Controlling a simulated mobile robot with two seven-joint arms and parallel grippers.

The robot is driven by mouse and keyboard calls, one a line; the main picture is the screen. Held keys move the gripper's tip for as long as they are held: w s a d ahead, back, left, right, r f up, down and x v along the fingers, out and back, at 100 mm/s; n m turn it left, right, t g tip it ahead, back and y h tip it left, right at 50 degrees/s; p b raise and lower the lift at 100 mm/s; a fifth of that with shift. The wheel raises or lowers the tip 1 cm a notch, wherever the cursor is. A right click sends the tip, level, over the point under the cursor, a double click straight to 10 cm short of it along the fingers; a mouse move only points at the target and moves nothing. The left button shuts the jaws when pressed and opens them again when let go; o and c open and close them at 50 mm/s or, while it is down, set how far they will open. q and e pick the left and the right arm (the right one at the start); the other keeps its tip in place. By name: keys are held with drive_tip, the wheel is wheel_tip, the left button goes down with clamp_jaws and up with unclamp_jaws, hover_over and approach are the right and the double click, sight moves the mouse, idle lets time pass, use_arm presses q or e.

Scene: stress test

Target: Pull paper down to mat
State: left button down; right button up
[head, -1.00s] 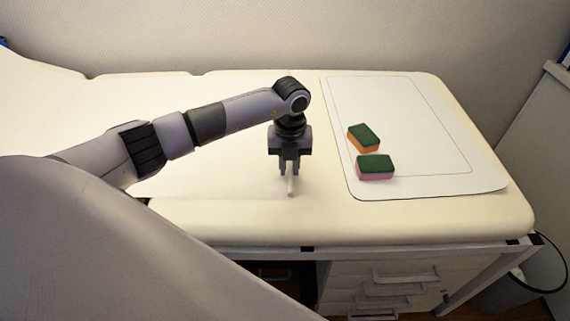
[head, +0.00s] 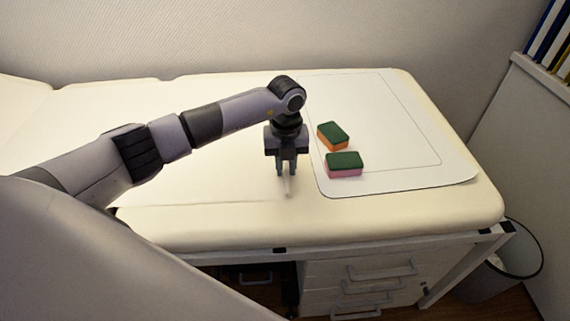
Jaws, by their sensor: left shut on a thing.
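The white paper (head: 215,180) lies flat along the cream couch, to the left of the mat. Its front edge shows as a thin line, and its right end is hard to make out against the couch. My left gripper (head: 287,172) points down and is shut on the paper at a small pale end piece near the front corner. The white mat (head: 405,178), with rounded corners and a dark outline, lies at the right end of the couch. A narrow gap separates the gripper from the mat's left edge. My right gripper is not in view.
Two sponges lie on the mat's left part: a green-and-orange one (head: 333,136) and a green-and-pink one (head: 344,165), both close to my left gripper. Drawers (head: 365,280) stand under the couch. A bin (head: 500,270) stands at the right.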

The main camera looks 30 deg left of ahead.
sight(286, 168)
use_arm(q)
drive_tip(key=c, duration=1)
unclamp_jaws()
drive_tip(key=shift+r, duration=3.65)
